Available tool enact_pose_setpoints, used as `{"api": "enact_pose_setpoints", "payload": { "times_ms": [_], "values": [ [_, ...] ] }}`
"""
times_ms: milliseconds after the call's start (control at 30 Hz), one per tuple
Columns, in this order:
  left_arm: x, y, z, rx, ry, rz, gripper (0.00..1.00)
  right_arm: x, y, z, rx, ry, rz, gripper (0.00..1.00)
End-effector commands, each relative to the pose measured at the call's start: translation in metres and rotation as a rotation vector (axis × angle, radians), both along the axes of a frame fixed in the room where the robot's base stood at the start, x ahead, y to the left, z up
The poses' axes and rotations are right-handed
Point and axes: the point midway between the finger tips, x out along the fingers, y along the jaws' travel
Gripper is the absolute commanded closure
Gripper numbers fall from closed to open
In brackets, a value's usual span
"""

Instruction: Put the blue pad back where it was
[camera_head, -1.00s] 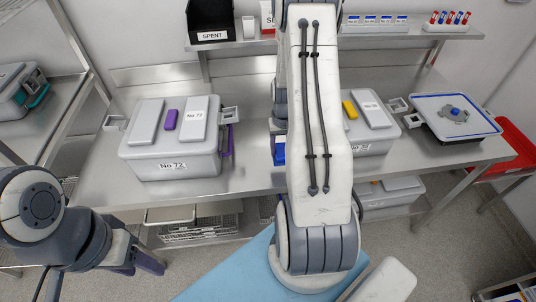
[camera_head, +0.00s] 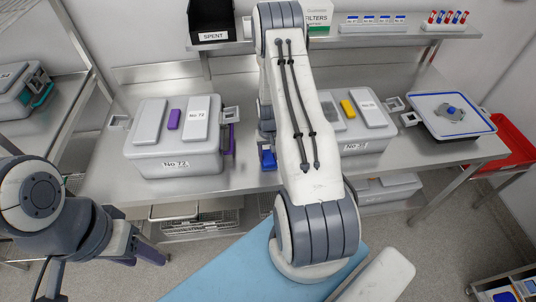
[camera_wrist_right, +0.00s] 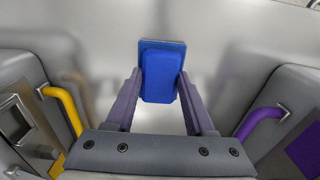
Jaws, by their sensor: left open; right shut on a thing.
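The blue pad (camera_wrist_right: 161,76) is between the two fingers of my right gripper (camera_wrist_right: 160,85) in the right wrist view, with bare steel bench behind it. In the head view the blue pad (camera_head: 267,157) shows between the two grey boxes, partly hidden by my right arm. My right gripper is shut on the pad. Whether the pad touches the bench I cannot tell. My left gripper (camera_head: 150,255) is open and empty at the lower left, in front of the bench, far from the pad.
Grey box No 72 (camera_head: 172,160) with a purple handle stands left of the pad. Another grey box (camera_head: 364,145) with a yellow tab stands right, partly behind my arm. A blue-rimmed tray (camera_head: 450,112) is further right. Bare bench (camera_head: 245,180) lies between the boxes.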

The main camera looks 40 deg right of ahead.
Motion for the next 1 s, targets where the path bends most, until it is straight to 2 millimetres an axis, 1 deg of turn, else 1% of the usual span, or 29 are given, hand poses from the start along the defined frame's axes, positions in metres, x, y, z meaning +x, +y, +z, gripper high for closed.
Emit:
{"api": "enact_pose_setpoints", "payload": {
  "times_ms": [100,133,200,467,600,667,767,1000],
  "values": [
    [0.0,0.0,-0.005,0.0,0.0,0.001,0.5,0.0,0.0,-0.005,0.0,0.0,0.0,0.98],
    [0.0,0.0,-0.003,0.0,0.0,0.001,0.5,0.0,0.0,-0.003,0.0,0.0,0.0,0.39],
    [0.0,0.0,-0.003,0.0,0.0,0.001,0.5,0.0,0.0,-0.003,0.0,0.0,0.0,0.16],
    [0.0,0.0,-0.003,0.0,0.0,0.001,0.5,0.0,0.0,-0.003,0.001,0.001,0.0,0.16],
    [0.0,0.0,0.003,0.0,0.0,0.0,0.5,0.0,0.0,0.004,0.0,0.0,0.0,0.16],
    [0.0,0.0,-0.004,0.0,0.0,0.0,0.5,0.001,-0.001,0.006,-0.001,-0.002,0.0,0.16],
    [0.0,0.0,-0.011,0.0,0.0,0.001,0.5,0.001,-0.001,0.019,-0.003,-0.004,0.0,0.16],
    [0.0,0.0,-0.029,0.0,0.0,0.005,0.5,0.001,-0.001,0.066,-0.003,-0.005,0.0,0.16]
  ]
}}
